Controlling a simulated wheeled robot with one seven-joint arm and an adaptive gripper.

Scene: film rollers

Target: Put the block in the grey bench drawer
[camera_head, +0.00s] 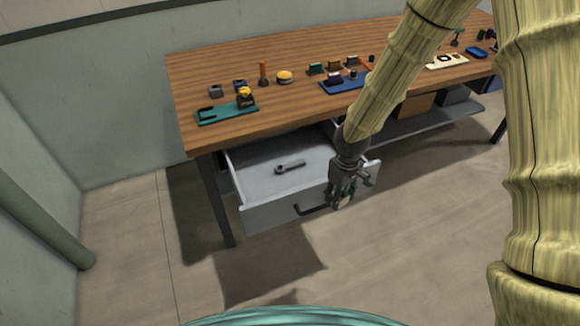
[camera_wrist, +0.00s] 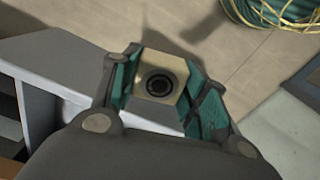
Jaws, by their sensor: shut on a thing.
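The grey bench drawer (camera_head: 255,168) stands pulled open under the near left part of the workbench. A dark wrench-like piece (camera_head: 290,167) lies inside it. My gripper (camera_head: 344,192) is by the drawer's front right corner. In the wrist view my gripper (camera_wrist: 160,74) is shut on a cream block (camera_wrist: 176,66) with a dark round recess in its face. The block has floor behind it, and the grey drawer edge (camera_wrist: 65,48) shows to its left. I cannot make out the block in the head view.
The wooden bench top (camera_head: 210,65) holds several small parts and trays, including a teal tray (camera_head: 215,115). A lower shelf (camera_head: 425,120) with boxes is right of the drawer. A bench leg (camera_head: 219,205) stands left. The floor in front is clear.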

